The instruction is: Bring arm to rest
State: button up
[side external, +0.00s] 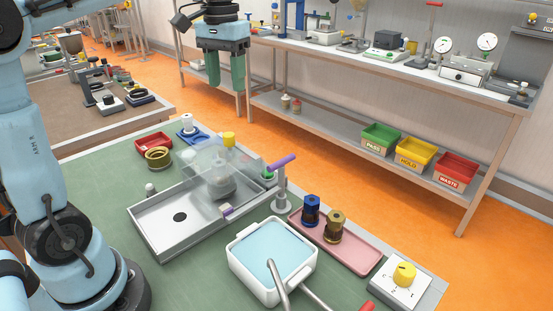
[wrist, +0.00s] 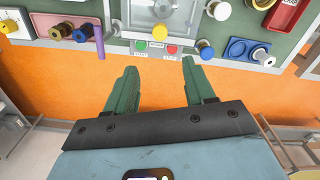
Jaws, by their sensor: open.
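My gripper (side external: 226,84) hangs at the upper middle of the side view, high and beyond the far edge of the green bench (side external: 120,190). Its two green fingers point down and are apart, with nothing between them. In the wrist view the gripper (wrist: 159,66) also shows spread fingers, with orange floor between them and the bench edge with its buttons beyond the tips. A blue fitting (side external: 311,210) and a brass fitting (side external: 335,226) stand on a pink tray (side external: 365,253), well away from the gripper.
A metal tray (side external: 160,245) with a clear cover (side external: 205,160) sits mid-bench, beside a purple-handled post (side external: 281,187). A white basin (side external: 250,285) stands in front. A red tray (side external: 146,143) and blue tray (side external: 196,131) lie at back left. A shelved workbench (side external: 400,75) stands behind.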

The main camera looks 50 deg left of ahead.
aim_at(229, 134)
jog(key=shift+f, duration=0.1)
dwell(0.3)
notch_tip(229, 134, down, 12)
jog(key=shift+s, duration=0.1)
dwell(0.6)
notch_tip(229, 134, up, 12)
jog(key=f, duration=1.2)
jog(key=shift+s, duration=0.2)
jog(key=s, duration=1.4)
notch_tip(229, 134, up, 12)
jog(key=shift+w, duration=0.3)
